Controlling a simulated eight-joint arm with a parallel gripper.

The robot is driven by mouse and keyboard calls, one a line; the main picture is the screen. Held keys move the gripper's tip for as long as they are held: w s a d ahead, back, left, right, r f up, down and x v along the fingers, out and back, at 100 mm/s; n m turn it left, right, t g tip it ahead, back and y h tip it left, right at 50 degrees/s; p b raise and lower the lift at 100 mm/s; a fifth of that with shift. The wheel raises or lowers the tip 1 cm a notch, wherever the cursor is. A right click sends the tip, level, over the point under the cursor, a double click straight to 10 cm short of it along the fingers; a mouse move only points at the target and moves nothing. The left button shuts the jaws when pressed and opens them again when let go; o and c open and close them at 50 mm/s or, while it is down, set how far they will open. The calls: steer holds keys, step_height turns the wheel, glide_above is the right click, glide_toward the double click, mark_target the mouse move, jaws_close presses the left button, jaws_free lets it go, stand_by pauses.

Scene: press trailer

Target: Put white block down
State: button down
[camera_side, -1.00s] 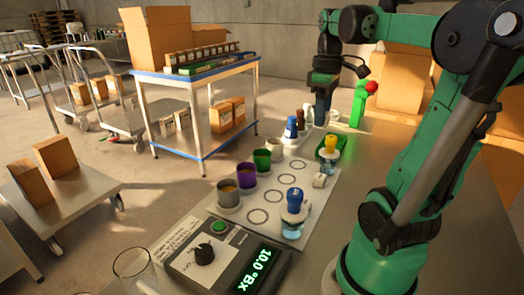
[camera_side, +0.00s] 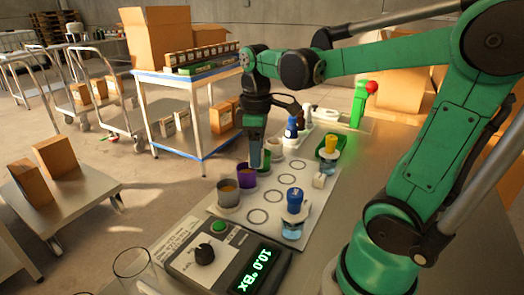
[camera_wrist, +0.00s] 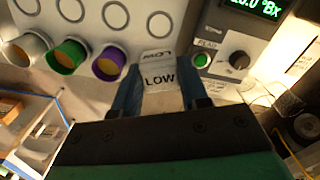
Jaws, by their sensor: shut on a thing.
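My gripper (camera_wrist: 162,92) is shut on a white block (camera_wrist: 159,73) marked LOW, seen between its two fingers in the wrist view. In the side view my gripper (camera_side: 256,162) points down over the left row of cups, in front of the green cup. The held block cannot be made out there. In the wrist view the purple cup (camera_wrist: 108,64) is just left of the block. The height of the block above the surface is hard to tell.
A grey cup (camera_side: 228,194) and purple cup (camera_side: 247,177) stand near my gripper. Blue-capped (camera_side: 294,200) and yellow-capped (camera_side: 330,145) bottles stand to the right. A meter (camera_side: 222,255) is at the front. Printed circles mark bare spots on the mat.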

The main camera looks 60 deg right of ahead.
mark_target(258, 216)
step_height(258, 216, down, 14)
steer(key=shift+r, duration=0.15)
stand_by(0.5)
steer(key=shift+c, duration=2.3)
jaws_free()
step_height(258, 216, up, 12)
steer(key=shift+f, duration=0.1)
steer(key=shift+a+t, duration=0.3)
steer(key=shift+a, duration=0.1)
steer(key=a+m+t, duration=0.4)
steer(key=a+t, duration=0.2)
steer(key=a, duration=0.2)
steer(key=shift+w+r+m+t, duration=0.25)
steer(key=shift+w+m+t, duration=0.05)
steer(key=shift+w, duration=0.15)
